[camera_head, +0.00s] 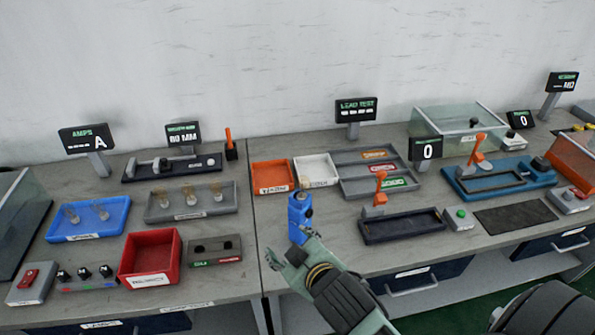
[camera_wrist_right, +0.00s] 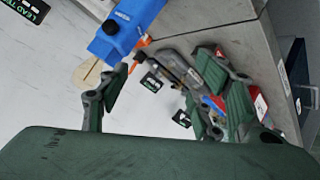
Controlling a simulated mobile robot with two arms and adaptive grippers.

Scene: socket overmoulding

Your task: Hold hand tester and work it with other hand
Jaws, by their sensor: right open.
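The blue hand tester (camera_head: 299,218) is upright near the front edge of the bench in the head view, with a grey top. What supports it at its lower end is hidden. In the right wrist view, a blue body (camera_wrist_right: 125,28) with a small label shows at the top, past the tip of the left finger. My right gripper (camera_head: 289,247) is just below and in front of the tester, its fingers spread. In the wrist view my right gripper (camera_wrist_right: 163,68) is open with nothing gripped between its fingers. My left gripper is not in view.
An orange bin (camera_head: 272,190) and a white bin (camera_head: 334,181) stand behind the tester. A red bin (camera_head: 176,241) and a two-hole grey block (camera_head: 237,243) lie to its left. A dark fixture (camera_head: 404,228) with an orange clamp is to its right.

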